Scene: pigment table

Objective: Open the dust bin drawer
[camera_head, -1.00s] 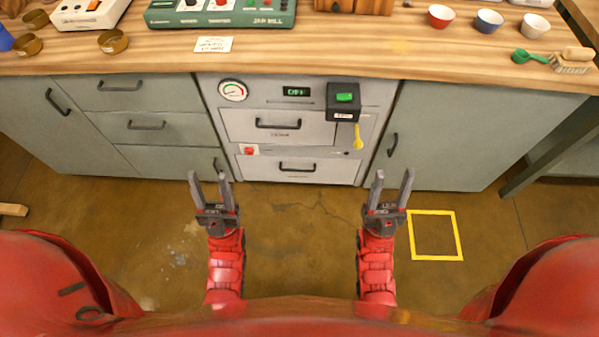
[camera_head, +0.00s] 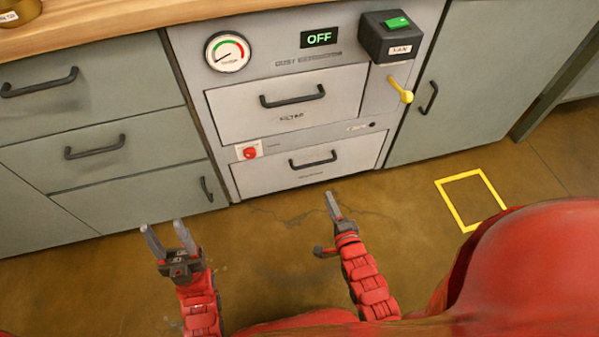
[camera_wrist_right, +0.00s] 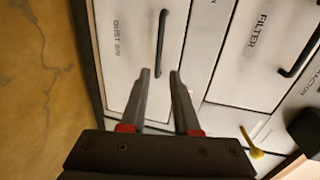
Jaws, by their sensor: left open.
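The dust bin drawer (camera_head: 275,177) is the lower pale drawer of the grey dust extractor unit and is shut flush. Its dark bar handle (camera_head: 313,161) also shows in the right wrist view (camera_wrist_right: 161,42), near its "DUST BIN" label. My right gripper (camera_head: 332,200) is low in front of this drawer, seen edge-on in the head view. In the right wrist view its two fingers (camera_wrist_right: 160,73) are apart and empty, with the handle just beyond the tips, lined up with the gap. My left gripper (camera_head: 164,228) is open and empty, lower left of the unit.
The filter drawer (camera_head: 235,110) sits shut above. A red knob (camera_head: 250,152) is left of the dust bin drawer's top edge. A yellow lever (camera_head: 401,90) hangs below the black fan box (camera_head: 392,38). The display (camera_head: 322,38) reads OFF. The floor in front is clear.

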